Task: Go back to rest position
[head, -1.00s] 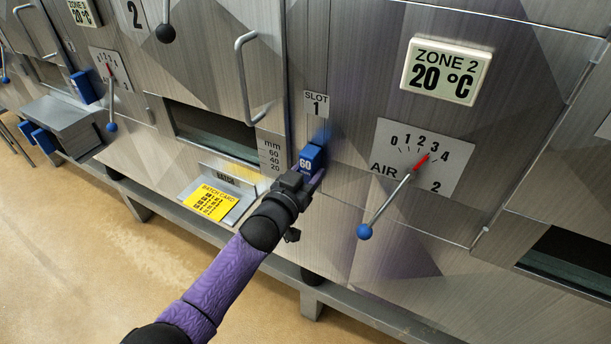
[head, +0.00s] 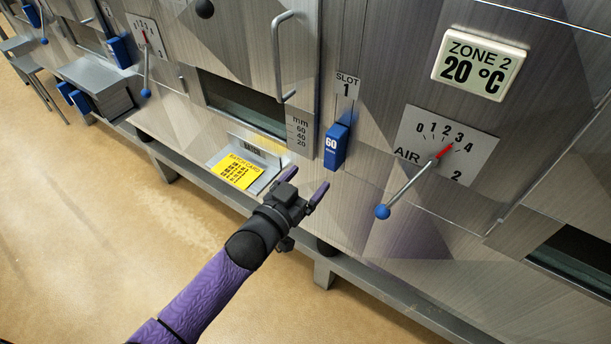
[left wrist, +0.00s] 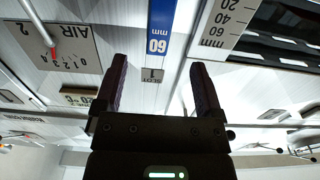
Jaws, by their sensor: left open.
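My left gripper (head: 304,184) is open and empty in the head view, below and slightly left of the blue 60 mm block (head: 336,146). The block sits upright at the slot under the SLOT 1 label (head: 347,86), apart from my fingers. In the left wrist view my two purple fingers (left wrist: 155,88) are spread, with the blue block (left wrist: 160,30) beyond them. My right gripper is in neither view.
A lever with a blue knob (head: 382,211) sticks out from the AIR dial (head: 445,150) at right. A yellow batch card (head: 234,171) lies on a ledge at left. A vertical door handle (head: 281,60) projects above. Open floor (head: 90,240) lies at lower left.

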